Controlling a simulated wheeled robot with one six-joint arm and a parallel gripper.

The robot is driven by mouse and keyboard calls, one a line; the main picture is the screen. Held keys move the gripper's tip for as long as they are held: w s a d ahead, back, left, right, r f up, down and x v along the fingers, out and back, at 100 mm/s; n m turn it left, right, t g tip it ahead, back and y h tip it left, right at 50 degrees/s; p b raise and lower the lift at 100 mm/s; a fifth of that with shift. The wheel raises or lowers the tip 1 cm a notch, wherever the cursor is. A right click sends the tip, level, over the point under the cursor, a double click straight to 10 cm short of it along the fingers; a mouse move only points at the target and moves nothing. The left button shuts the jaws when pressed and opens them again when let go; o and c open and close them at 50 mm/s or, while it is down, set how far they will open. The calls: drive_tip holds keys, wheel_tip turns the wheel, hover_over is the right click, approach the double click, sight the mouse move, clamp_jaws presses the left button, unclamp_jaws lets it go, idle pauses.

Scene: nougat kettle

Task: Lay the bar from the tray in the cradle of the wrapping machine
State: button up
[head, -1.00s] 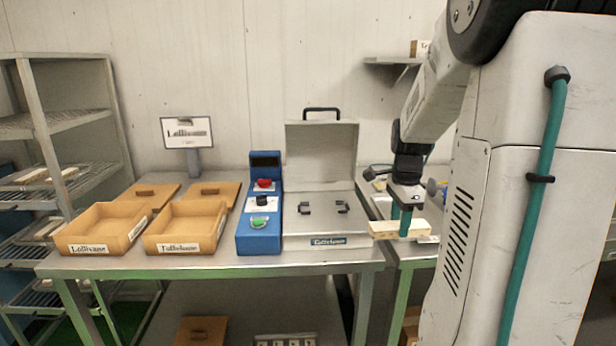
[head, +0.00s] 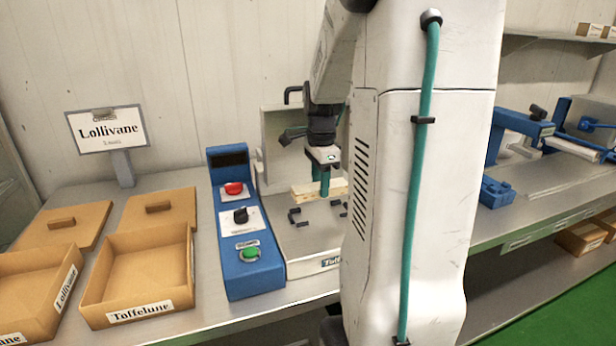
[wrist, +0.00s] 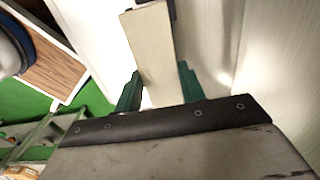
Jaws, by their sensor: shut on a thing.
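My gripper (head: 324,180) is shut on a pale cream bar (head: 305,190). In the head view it holds the bar above the bed of the wrapping machine (head: 309,252), apart from the dark cradle clips (head: 295,216). In the wrist view the bar (wrist: 156,55) stretches away between the green fingers (wrist: 158,92). The machine's lid stands open behind the gripper. My arm hides the right part of the machine, and the tray that the bar came from cannot be made out.
A blue control box (head: 246,230) with red, black and green controls stands left of the machine. Open wooden boxes marked Toffelune (head: 140,312) and Lollivane (head: 62,290) are further left, with their lids (head: 160,207) behind. A sign (head: 106,131) reads Lollivane. Blue equipment (head: 520,125) stands right.

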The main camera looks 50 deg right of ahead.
drive_tip(key=shift+w+f, duration=0.1)
drive_tip(key=shift+f, duration=0.4)
drive_tip(key=shift+d+f, duration=0.1)
drive_tip(key=shift+f, duration=1.75)
drive_tip(key=shift+f, duration=0.65)
idle(0.3)
drive_tip(key=o, duration=1.5)
drive_tip(key=shift+o, duration=0.2)
drive_tip(key=shift+r, duration=0.15)
